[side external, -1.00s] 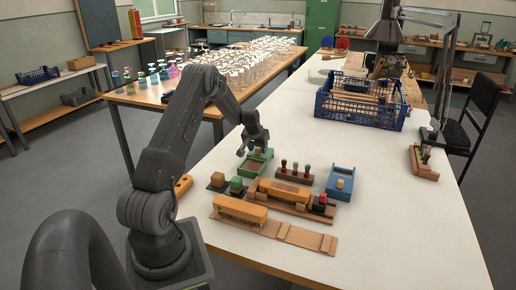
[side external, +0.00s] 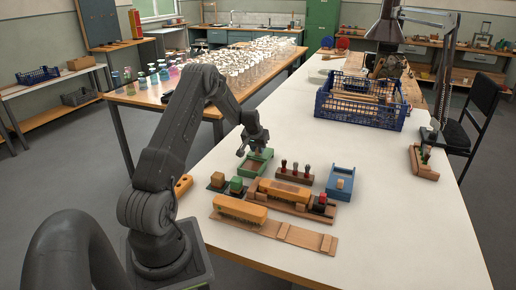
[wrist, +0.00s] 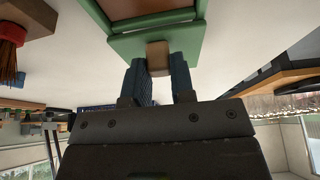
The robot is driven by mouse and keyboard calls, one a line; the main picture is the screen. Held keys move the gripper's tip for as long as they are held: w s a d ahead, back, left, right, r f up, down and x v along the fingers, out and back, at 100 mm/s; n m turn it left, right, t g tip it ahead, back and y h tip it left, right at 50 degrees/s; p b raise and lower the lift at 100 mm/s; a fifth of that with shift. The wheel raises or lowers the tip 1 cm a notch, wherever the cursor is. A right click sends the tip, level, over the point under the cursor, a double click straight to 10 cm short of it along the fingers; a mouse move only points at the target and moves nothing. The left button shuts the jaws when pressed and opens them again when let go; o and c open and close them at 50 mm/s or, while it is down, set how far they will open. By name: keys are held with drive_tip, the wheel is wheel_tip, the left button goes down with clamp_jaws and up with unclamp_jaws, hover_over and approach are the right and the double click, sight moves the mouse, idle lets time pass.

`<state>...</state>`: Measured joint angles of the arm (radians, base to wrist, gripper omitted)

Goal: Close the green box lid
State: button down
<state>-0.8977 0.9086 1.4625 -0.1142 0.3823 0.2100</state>
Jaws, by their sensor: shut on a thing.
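The green box (side external: 256,168) stands on the white table among the wooden fixtures, with brown showing inside its green rim. In the wrist view its green edge (wrist: 120,45) is at the top, with a brown panel behind it. A small tan knob (wrist: 158,56) sits on this green edge. My gripper (side external: 246,153) is at the far end of the green box. In the wrist view my gripper (wrist: 161,68) has its two dark blue fingers shut on the tan knob, one on each side. I cannot tell how far the lid stands open.
A block with several dark-handled tools (side external: 294,171) stands right of the green box, and a blue tray (side external: 341,183) further right. Wooden fixtures with orange brush bodies (side external: 240,210) lie in front. A blue crate (side external: 358,108) stands farther back.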

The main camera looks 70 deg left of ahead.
drive_tip(key=s+d, duration=0.6)
drive_tip(key=shift+s+d, duration=0.2)
drive_tip(key=shift+d, duration=0.15)
drive_tip(key=c, duration=1)
unclamp_jaws()
drive_tip(key=shift+o, duration=0.2)
drive_tip(key=shift+r, duration=0.15)
drive_tip(key=v, duration=1.3)
drive_tip(key=shift+s+r, duration=0.2)
drive_tip(key=shift+r, duration=0.05)
drive_tip(key=shift+d, duration=0.1)
